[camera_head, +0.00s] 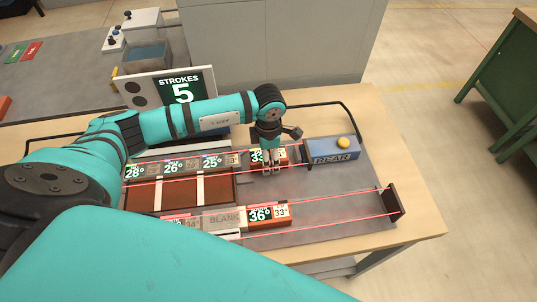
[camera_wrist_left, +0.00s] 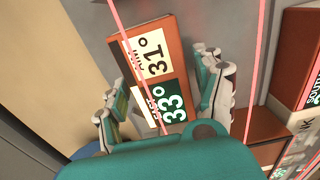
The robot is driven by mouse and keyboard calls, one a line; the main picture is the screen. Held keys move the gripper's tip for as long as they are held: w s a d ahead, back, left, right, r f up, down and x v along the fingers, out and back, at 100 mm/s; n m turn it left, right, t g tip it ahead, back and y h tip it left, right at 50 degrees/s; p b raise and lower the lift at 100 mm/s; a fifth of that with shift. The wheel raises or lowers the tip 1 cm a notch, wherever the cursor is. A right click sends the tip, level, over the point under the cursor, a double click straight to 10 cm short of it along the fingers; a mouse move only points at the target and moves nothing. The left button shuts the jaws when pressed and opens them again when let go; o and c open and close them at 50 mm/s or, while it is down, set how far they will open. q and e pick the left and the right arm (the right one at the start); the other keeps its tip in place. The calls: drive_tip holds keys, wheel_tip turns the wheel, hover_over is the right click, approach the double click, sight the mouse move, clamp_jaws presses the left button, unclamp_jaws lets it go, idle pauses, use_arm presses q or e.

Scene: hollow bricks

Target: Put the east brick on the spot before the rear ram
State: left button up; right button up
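The east brick (camera_head: 283,155) is orange-brown, with a green 33° label and a white 31° label. It stands in the back lane, left of the rear ram (camera_head: 333,152), a blue block marked REAR with a yellow knob. In the left wrist view the brick (camera_wrist_left: 153,60) lies between the fingers, its green label partly covered by my gripper. My left gripper (camera_head: 271,170) is down at the brick, fingers apart on either side; in the left wrist view the gripper (camera_wrist_left: 162,85) shows a gap to the brick on the right. My right gripper is not in view.
Several labelled bricks (camera_head: 174,167) line the back lane further left. A brick marked 36° (camera_head: 261,217) stands in the front lane beside a BLANK one. A STROKES 5 sign (camera_head: 180,88) stands behind. A dark end plate (camera_head: 394,200) closes the front lane; bare grey surface lies before it.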

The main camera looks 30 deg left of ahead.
use_arm(q)
drive_tip(key=shift+r, duration=0.2)
drive_tip(key=shift+w+r, duration=0.1)
drive_tip(key=shift+r, duration=0.1)
wheel_tip(320, 180, up, 12)
drive_tip(key=b, duration=0.3)
drive_tip(key=shift+f, duration=0.25)
idle(0.4)
idle(1.4)
